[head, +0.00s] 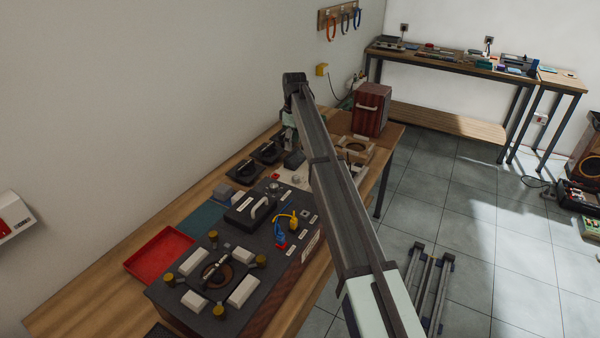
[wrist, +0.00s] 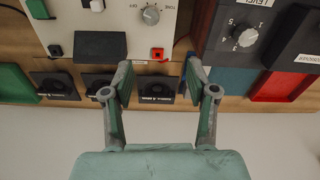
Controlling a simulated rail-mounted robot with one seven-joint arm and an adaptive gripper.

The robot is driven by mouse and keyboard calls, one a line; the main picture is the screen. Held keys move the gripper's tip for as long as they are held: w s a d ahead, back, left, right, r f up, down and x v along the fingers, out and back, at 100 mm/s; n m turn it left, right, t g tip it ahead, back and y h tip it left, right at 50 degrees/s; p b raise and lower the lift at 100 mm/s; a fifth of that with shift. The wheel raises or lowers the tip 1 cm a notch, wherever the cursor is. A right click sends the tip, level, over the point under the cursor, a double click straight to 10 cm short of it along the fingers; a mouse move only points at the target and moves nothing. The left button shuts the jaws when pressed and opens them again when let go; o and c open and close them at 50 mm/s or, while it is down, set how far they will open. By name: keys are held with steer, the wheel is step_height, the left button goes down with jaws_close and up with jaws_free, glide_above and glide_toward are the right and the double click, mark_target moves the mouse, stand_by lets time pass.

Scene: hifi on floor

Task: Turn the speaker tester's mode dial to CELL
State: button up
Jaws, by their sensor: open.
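A pale panel (wrist: 115,30), apparently the speaker tester, shows at the top of the wrist view. It carries a round grey knob (wrist: 151,15), with small upside-down labels that seem to read TONE and OFF. Its pointer setting is too small to tell. My gripper (wrist: 158,76) is open and empty, with its fingers spread below the panel's edge in that picture and apart from the knob. In the head view the pale panel (head: 291,178) is partly hidden behind my arm, and my gripper (head: 288,134) is mostly hidden by my wrist.
A dark box (head: 223,253) with clamps and plugs fills the bench front; its LEVEL knob (wrist: 245,36) shows at right in the wrist view. Black modules (wrist: 155,90) line the wall side. A red tray (head: 160,252) and wooden cabinet (head: 370,109) stand on the bench.

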mark_target(296, 177)
steer(key=shift+h, duration=0.3)
steer(key=f+p, duration=0.1)
steer(key=f, duration=0.4)
steer(key=w+f+p, duration=0.1)
steer(key=f+p, duration=0.1)
steer(key=f, duration=0.4)
steer(key=f+p, duration=0.2)
steer(key=f, duration=0.4)
steer(key=shift+w+d, duration=0.15)
steer(key=shift+d, duration=0.25)
jaws_close()
